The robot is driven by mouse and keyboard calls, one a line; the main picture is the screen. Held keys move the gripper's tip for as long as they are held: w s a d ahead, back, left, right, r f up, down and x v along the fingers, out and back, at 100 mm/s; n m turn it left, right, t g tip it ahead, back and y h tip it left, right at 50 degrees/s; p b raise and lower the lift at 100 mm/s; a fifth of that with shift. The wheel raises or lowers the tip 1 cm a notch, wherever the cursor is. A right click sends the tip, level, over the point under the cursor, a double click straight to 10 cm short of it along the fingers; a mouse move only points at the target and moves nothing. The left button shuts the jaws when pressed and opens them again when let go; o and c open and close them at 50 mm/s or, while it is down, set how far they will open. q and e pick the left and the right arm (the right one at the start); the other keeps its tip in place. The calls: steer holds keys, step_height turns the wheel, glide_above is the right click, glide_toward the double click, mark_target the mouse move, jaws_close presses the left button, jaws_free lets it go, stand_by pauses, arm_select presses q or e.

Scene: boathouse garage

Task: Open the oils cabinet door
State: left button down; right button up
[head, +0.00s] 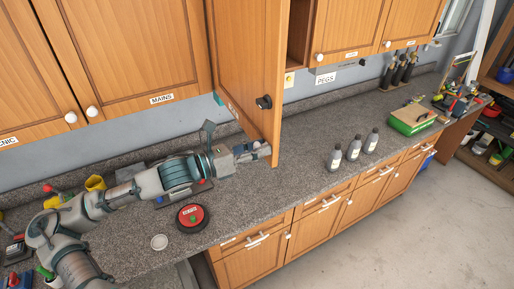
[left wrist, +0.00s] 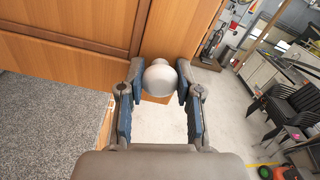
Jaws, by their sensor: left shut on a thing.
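A wooden upper cabinet door (head: 245,60) stands swung out over the counter, hinged at its left, with the dark cabinet inside showing to its right. A small label near its lower edge is too small to read, so I cannot confirm it says oils. A round black fitting (head: 264,102) sits on its face. My left gripper (head: 262,150) is at the door's lower free corner. In the left wrist view, its two blue-padded fingers (left wrist: 159,80) are shut on a round white knob (left wrist: 160,77) in front of the wood. My right gripper is out of view.
A shut cabinet labelled mains (head: 150,45) is to the left. Open floor (head: 420,225) lies at the right.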

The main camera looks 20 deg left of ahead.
mark_target(267, 111)
arm_select(q)
steer(key=shift+w+r, duration=0.15)
steer(key=shift+w, duration=0.05)
steer(key=c, duration=0.8)
jaws_free()
steer(key=shift+o, duration=0.2)
steer(key=shift+a, duration=0.2)
step_height(267, 111, up, 9)
steer(key=shift+w+d+r, duration=0.1)
steer(key=shift+r, duration=0.2)
steer(key=shift+a, duration=0.25)
